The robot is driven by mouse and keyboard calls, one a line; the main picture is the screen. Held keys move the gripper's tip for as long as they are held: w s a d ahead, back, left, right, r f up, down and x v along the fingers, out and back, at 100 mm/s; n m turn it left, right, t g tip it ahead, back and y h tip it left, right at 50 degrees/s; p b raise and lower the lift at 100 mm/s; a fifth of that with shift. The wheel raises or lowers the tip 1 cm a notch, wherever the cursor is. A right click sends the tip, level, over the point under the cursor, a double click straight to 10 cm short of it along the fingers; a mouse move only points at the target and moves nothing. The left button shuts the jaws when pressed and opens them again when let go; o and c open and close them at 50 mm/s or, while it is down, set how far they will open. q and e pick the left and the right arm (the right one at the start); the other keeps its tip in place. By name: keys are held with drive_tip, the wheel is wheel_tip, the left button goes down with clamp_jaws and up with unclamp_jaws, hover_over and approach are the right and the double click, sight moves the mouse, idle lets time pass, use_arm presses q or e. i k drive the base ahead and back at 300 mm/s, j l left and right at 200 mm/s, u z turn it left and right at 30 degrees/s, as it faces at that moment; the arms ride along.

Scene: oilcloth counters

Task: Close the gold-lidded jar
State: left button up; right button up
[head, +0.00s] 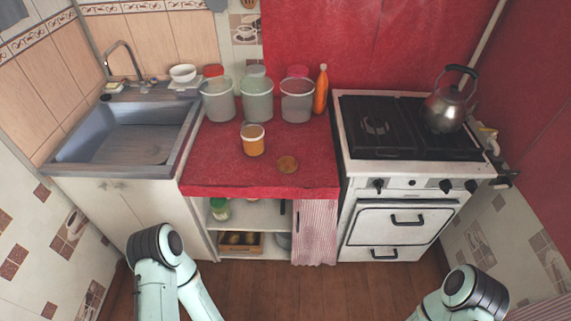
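A small jar with amber-yellow contents (253,141) stands upright on the red oilcloth counter (225,172), its pale rim uncovered. Parts of both my arms show at the bottom left and bottom right. Neither gripper is in view.
Large clear jars (257,101) line the back of the counter, with an orange bottle (321,90) on their right. A sink (130,135) is left; a stove (400,150) with a kettle (445,108) is right. The counter's front left is bare.

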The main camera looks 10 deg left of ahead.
sight(253, 136)
drive_tip(key=i+j+z, duration=0.15)
drive_tip(key=j+z, duration=0.15)
drive_tip(key=i+j+z, duration=0.1)
drive_tip(key=j+z, duration=0.55)
drive_tip(key=j, duration=0.15)
